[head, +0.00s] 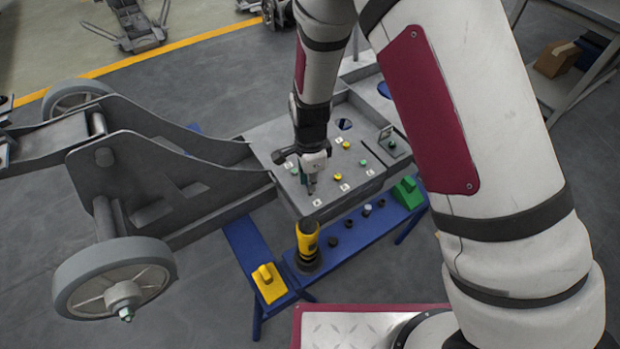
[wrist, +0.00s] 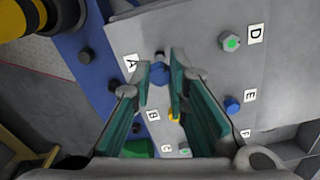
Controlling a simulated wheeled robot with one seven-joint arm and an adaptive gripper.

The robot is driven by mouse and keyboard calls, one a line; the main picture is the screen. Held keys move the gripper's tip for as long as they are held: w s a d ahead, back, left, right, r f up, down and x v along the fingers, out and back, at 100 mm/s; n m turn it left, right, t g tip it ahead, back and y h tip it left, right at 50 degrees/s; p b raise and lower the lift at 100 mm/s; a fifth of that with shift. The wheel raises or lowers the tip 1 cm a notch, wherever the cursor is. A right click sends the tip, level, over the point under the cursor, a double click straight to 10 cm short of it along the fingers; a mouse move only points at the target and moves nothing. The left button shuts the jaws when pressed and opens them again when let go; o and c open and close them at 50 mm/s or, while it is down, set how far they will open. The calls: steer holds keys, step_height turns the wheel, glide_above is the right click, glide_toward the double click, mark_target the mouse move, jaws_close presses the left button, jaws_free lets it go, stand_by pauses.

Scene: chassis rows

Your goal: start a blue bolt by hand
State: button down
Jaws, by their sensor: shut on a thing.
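My gripper (wrist: 161,80) is shut on a blue bolt (wrist: 159,73), whose blue hex head shows between the teal fingertips in the wrist view, close beside label A. In the head view my gripper (head: 310,188) points down at the near left corner of the grey chassis plate (head: 270,147). The held bolt's shank is hidden, so I cannot tell whether it is in a hole. A second blue bolt (wrist: 232,105) sits in the plate beside label E. A bolt with a green centre (wrist: 229,41) sits beside label D.
A blue bench (head: 243,243) stands below the plate's near edge. It bears a yellow-and-black tool (head: 306,240), a yellow block (head: 268,283), a green block (head: 407,192) and several dark sockets (head: 348,223). A large chassis wheel (head: 115,280) stands at left.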

steer(key=shift+f+b, duration=0.4)
steer(key=shift+f, duration=0.65)
stand_by(0.6)
steer(key=shift+f, duration=0.35)
steer(key=shift+f, duration=0.2)
steer(key=m+p, duration=0.1)
steer(key=m, duration=0.2)
steer(key=shift+r, duration=0.1)
steer(key=shift+m+p, duration=0.35)
steer(key=shift+m, duration=0.75)
steer(key=m+p, duration=0.1)
steer(key=m, duration=0.1)
steer(key=shift+s+m, duration=0.1)
steer(key=shift+m, duration=0.3)
steer(key=shift+m+p, duration=0.35)
steer(key=shift+m, duration=0.85)
